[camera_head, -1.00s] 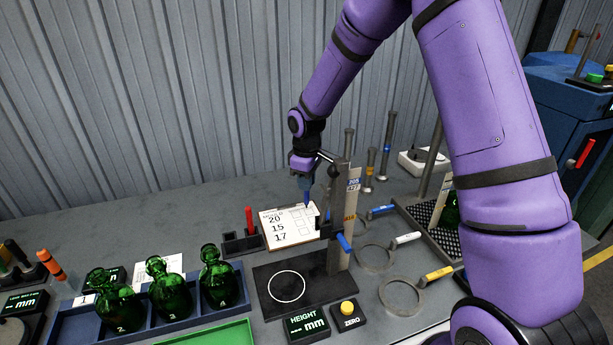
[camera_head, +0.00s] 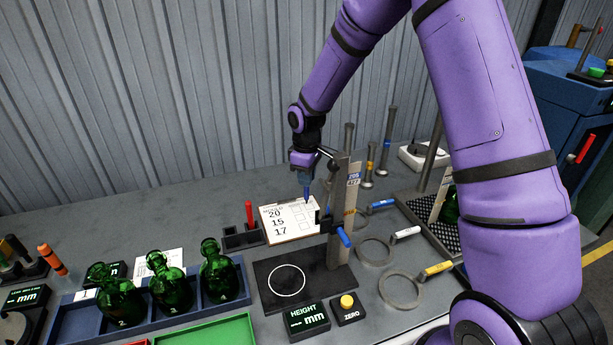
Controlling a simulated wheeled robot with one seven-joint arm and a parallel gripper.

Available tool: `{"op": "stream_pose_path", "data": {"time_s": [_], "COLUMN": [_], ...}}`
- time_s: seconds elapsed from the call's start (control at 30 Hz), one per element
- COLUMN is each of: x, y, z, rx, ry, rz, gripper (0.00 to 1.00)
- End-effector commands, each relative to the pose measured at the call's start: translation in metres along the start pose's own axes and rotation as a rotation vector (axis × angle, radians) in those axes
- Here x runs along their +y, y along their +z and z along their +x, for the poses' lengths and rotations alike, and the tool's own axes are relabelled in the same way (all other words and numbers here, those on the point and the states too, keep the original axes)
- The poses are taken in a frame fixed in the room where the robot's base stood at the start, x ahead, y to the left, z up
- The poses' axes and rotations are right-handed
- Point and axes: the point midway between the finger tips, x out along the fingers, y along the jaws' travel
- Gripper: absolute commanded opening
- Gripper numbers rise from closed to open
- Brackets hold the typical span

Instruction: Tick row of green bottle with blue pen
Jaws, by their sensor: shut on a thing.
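My gripper (camera_head: 307,176) is shut on a blue pen (camera_head: 307,194), which points down over the right part of a white sheet on a clipboard. The sheet (camera_head: 283,226) shows rows reading 20, 15 and 17, with boxes at the right. The pen tip is at the sheet's upper right; whether it touches the paper I cannot tell. Green bottles (camera_head: 218,272) numbered 2, 3 and 4 stand in a blue rack (camera_head: 70,322) at the lower left. Another green bottle (camera_head: 451,208) shows partly behind my arm at the right.
A height gauge with a post (camera_head: 343,215) and black base (camera_head: 312,293) stands right of the clipboard. A pen holder (camera_head: 242,239) with a red pen (camera_head: 249,213) is at its left. Rings with coloured handles (camera_head: 400,290) lie at the right. A green tray (camera_head: 215,332) is in front.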

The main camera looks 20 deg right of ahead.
Motion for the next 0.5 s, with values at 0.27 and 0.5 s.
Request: {"op": "stream_pose_path", "data": {"time_s": [0.27,0.5], "x": [0.0,0.0], "y": [0.0,0.0], "z": [0.0025,0.0045], "rx": [0.0,0.0], "ry": [0.0,0.0], "rz": [0.0,0.0], "gripper": [0.0,0.0]}}
